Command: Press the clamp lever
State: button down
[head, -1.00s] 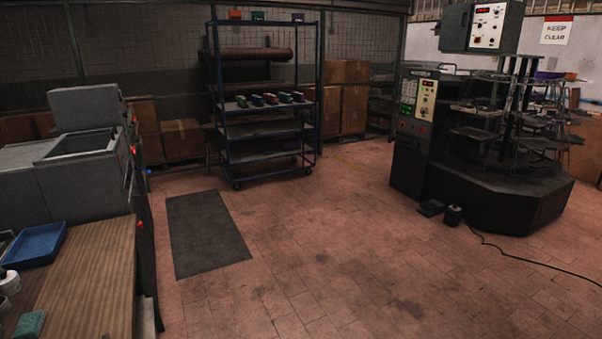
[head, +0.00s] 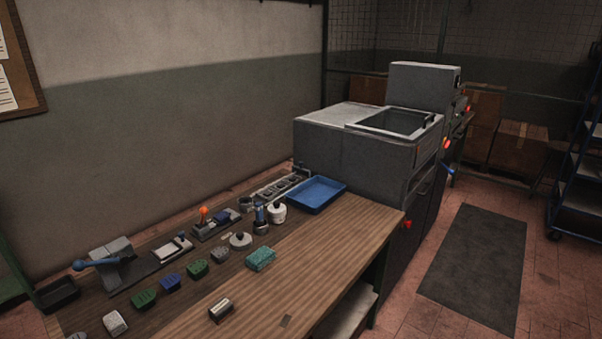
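A grey device with a blue handle (head: 95,264) sits at the left end of the wooden workbench (head: 335,250). A small fixture with an orange knob (head: 203,211) stands farther along the bench's back edge. A short blue lever (head: 449,169) sticks out from the side of the grey machine (head: 350,150) beyond the bench. I cannot tell from this view which of these is the clamp lever. My gripper is not in view.
A blue tray (head: 317,194), a green sponge (head: 261,259), a white jar (head: 277,211) and several coloured heel-like blocks lie on the bench. A dark mat (head: 472,270) lies on open tiled floor at right. A blue-framed rack (head: 575,180) stands at the right edge.

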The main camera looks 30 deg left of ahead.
aim_at(204, 209)
jog(key=i+u, duration=0.3)
jog(key=u, duration=0.15)
jog(key=i+u, duration=0.3)
jog(key=u, duration=0.2)
jog(key=i+l+u, duration=0.2)
jog(key=u, duration=0.25)
jog(key=i+l+u, duration=0.25)
jog(key=u, duration=0.25)
jog(key=i+l+u, duration=0.2)
jog(key=l+u, duration=0.25)
jog(key=i+l+u, duration=0.2)
jog(key=l+u, duration=0.2)
jog(key=i+l, duration=0.05)
jog(key=l, duration=0.05)
